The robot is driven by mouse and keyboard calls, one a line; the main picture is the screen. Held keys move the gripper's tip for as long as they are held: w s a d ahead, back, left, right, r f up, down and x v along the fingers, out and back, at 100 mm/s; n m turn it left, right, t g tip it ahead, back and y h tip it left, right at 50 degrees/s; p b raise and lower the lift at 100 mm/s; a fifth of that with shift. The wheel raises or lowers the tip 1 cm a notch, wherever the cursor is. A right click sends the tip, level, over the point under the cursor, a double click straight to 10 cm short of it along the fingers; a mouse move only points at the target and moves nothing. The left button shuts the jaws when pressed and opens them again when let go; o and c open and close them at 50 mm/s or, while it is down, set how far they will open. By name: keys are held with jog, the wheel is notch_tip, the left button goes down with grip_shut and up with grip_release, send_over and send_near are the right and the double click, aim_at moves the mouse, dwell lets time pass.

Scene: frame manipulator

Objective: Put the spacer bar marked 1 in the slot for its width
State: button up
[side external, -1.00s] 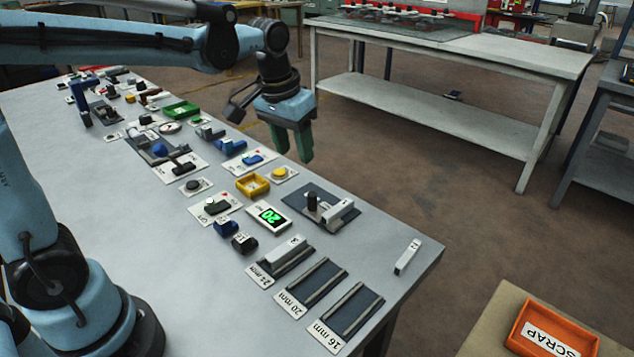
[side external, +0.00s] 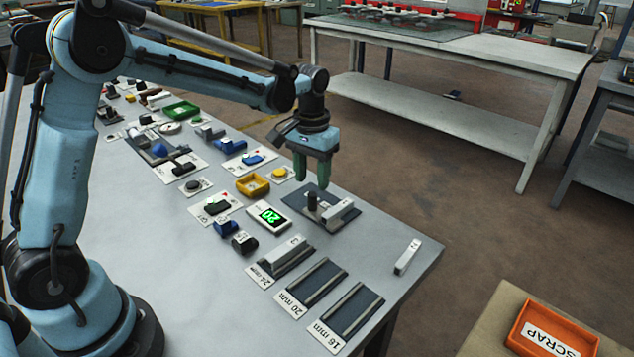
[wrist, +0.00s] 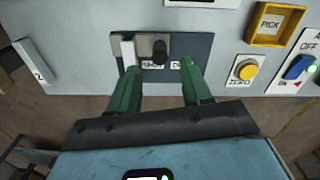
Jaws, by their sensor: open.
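A white spacer bar (side external: 339,212) sits in the gauge on the dark plate (side external: 346,219), beside a black post (side external: 312,201); no number on it is readable. My gripper (side external: 311,175), with green fingers, is open and empty above this gauge. In the wrist view the bar (wrist: 128,52) is close to the left fingertip, and the post (wrist: 159,50) lies between the fingers. The 24 mm slot (side external: 266,277) holds a white bar (side external: 284,250). The 20 mm slot (side external: 318,283) and 16 mm slot (side external: 352,312) are empty. The display (side external: 269,215) shows a green 20.
A bar marked 2 (side external: 408,256) lies near the table's right edge. A yellow tray (side external: 252,185), a yellow button (side external: 280,173) and blue and black blocks stand left of the gauge. An orange SCRAP bin (side external: 553,332) is at lower right.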

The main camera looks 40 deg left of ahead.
aim_at(312, 190)
notch_tip(312, 190, down, 6)
jog(key=shift+r, duration=0.15)
dwell(0.3)
grip_shut()
